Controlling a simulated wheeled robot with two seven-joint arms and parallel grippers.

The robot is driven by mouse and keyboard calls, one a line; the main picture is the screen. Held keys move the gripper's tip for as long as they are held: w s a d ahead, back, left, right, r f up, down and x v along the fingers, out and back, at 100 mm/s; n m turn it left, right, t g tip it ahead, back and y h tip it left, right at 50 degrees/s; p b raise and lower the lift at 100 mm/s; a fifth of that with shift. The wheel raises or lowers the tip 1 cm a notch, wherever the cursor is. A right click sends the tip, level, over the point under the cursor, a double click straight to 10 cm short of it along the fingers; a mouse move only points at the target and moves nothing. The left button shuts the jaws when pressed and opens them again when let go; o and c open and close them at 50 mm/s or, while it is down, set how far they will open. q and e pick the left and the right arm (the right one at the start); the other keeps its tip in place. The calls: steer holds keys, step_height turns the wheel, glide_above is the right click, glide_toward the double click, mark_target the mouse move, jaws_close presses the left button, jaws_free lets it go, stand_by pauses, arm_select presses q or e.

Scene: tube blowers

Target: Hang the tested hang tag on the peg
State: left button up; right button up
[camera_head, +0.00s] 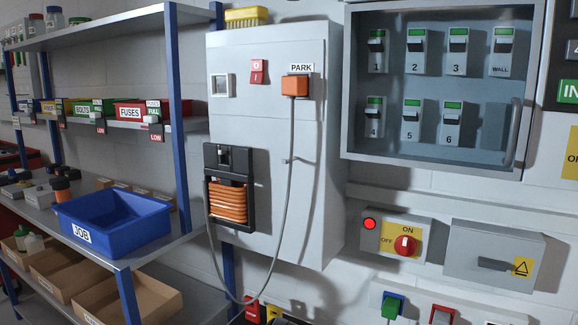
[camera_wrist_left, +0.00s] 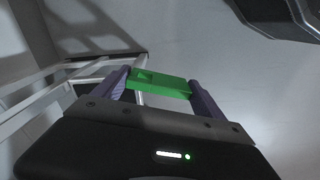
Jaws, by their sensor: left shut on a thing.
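My left gripper (camera_wrist_left: 152,92) shows only in the left wrist view. Its two purple fingers are shut on a flat green piece (camera_wrist_left: 160,84), which spans the gap between them; it looks like the hang tag, but no lettering can be read. A dark notch or hole shows near its left end. Neither gripper appears in the head view.
A blue JOB bin (camera_head: 112,218) stands on the left shelf rack. A grey cabinet (camera_head: 265,150) with an orange plug, hanging cable and coiled orange cord stands mid-view. A glazed switch case (camera_head: 435,85) is at upper right, with a red rotary switch (camera_head: 404,245) below.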

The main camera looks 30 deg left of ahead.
arm_select(q)
steer(key=w+d+r+m, duration=0.4)
steer(key=w+d+r, duration=0.1)
steer(key=w, duration=0.3)
steer(key=w+d+r+m, duration=0.2)
steer(key=w+r+m, duration=0.1)
steer(key=r, duration=0.5)
steer(key=w+d+r+m, duration=0.3)
steer(key=w+r+m, duration=0.1)
steer(key=r, duration=0.5)
steer(key=w+d+r+m, duration=0.2)
steer(key=w+r+m, duration=0.1)
steer(key=r, duration=0.6)
steer(key=shift+w+d+m, duration=0.25)
steer(key=shift+d+m, duration=0.05)
steer(key=shift+m, duration=0.2)
